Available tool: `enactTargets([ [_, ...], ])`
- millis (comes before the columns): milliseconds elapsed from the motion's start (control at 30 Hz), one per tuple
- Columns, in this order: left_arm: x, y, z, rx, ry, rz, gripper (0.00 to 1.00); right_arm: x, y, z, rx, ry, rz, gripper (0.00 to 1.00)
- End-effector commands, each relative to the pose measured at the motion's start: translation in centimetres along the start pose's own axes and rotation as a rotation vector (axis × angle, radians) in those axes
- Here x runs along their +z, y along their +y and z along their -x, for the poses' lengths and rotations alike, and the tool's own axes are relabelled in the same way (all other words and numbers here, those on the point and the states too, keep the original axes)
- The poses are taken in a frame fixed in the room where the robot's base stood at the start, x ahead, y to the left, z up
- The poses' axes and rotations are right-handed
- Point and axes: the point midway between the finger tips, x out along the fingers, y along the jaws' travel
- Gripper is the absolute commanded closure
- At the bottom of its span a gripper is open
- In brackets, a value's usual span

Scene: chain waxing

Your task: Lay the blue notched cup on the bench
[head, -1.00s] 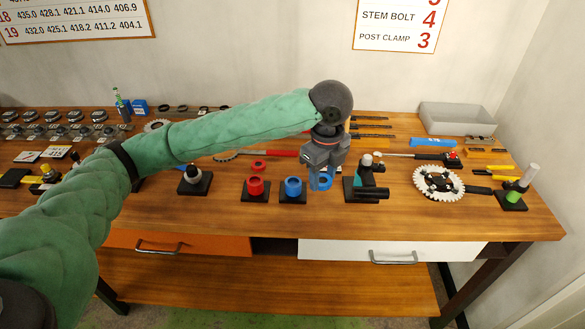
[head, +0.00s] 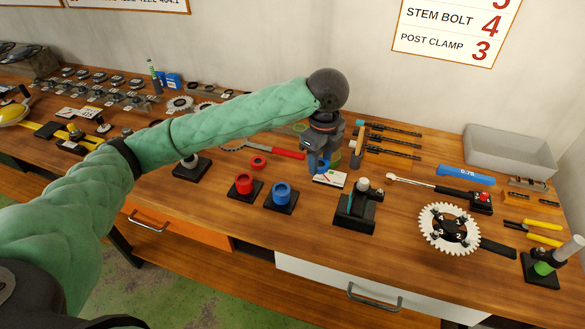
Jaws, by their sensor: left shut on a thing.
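My left gripper (head: 318,160) reaches in from the left and points down over the middle of the bench (head: 225,222). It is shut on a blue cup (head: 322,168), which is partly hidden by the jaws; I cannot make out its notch. The cup is low, at the back edge of a small white card (head: 330,179); I cannot tell whether it touches the bench. A second blue cup (head: 282,193) stands upright on a black base in front and to the left. My right gripper is not in view.
A red cup (head: 244,184) on a black base and a black stand (head: 355,208) are nearby in front. A red-handled tool (head: 288,153) lies behind left, a white toothed ring (head: 432,242) right, a grey bin (head: 510,150) back right.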

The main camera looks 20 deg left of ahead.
Motion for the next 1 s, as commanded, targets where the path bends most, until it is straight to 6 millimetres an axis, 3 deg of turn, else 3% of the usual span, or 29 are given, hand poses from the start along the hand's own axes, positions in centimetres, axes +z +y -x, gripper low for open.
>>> enactTargets([
  [33,0.9,-0.1,-0.2,0.002,-0.001,0.006,0.85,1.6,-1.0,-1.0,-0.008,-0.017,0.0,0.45],
  [400,7.7,-1.0,-4.2,0.003,-0.002,0.005,0.85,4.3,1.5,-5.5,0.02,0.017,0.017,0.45],
  [600,10.4,-1.4,-6.0,0.002,-0.001,0.003,0.85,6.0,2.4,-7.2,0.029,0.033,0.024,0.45],
  [833,10.8,-1.5,-7.3,0.001,0.0,0.001,0.85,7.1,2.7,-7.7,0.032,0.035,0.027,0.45],
  [1000,10.7,-1.4,-9.1,0.002,-0.001,0.0,0.85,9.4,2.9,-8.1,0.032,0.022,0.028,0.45],
])
